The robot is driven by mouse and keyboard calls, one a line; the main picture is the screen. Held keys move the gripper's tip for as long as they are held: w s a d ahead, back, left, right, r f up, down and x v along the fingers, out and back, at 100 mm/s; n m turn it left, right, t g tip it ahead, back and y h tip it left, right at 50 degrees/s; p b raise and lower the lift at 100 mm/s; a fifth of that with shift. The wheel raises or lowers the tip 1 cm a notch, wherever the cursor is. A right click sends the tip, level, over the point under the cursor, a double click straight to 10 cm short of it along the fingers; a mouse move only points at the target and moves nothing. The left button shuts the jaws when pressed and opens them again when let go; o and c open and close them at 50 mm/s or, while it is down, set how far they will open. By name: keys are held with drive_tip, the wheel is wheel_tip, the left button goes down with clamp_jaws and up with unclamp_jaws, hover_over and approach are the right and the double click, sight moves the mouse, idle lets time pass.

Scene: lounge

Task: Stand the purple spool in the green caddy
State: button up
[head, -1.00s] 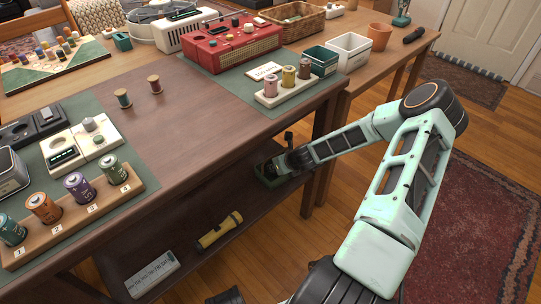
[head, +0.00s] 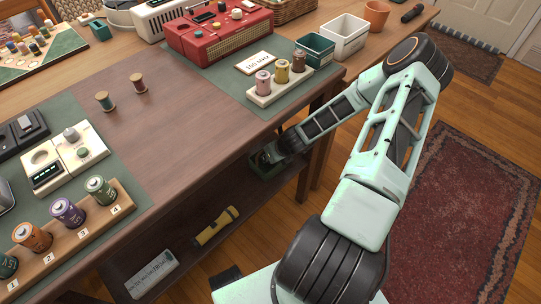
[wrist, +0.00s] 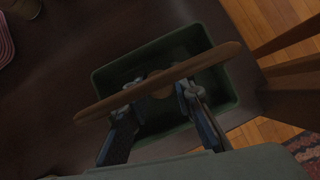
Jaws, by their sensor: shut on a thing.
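The green caddy (head: 264,173) is on the lower shelf, below the table's right end. In the wrist view it is an open green box (wrist: 217,36) with a wooden bar (wrist: 215,57) running lengthwise across it, nearer the camera. My gripper (wrist: 163,90) is at the caddy's opening, its fingertips closed around a small round brown wooden end (wrist: 161,91), taken to be the purple spool. The bar and fingers hide most of it, and no purple shows. Its tilt and whether it touches the caddy floor cannot be told. In the head view my gripper (head: 268,158) is partly hidden.
Two other wooden spools, teal (head: 104,101) and reddish (head: 138,84), stand on the tabletop. A yellow flashlight (head: 216,226) and a pale box (head: 151,274) lie on the lower shelf. A table leg (head: 305,180) stands right of the caddy. The tabletop's front edge overhangs the shelf.

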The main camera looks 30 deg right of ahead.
drive_tip(key=shift+f, duration=0.15)
drive_tip(key=o, duration=1)
drive_tip(key=shift+s+r, duration=0.1)
drive_tip(key=shift+r, duration=0.35)
drive_tip(key=p+v, duration=0.2)
drive_tip(key=v, duration=0.5)
drive_tip(key=shift+f+p, duration=0.1)
drive_tip(key=shift+p, duration=0.25)
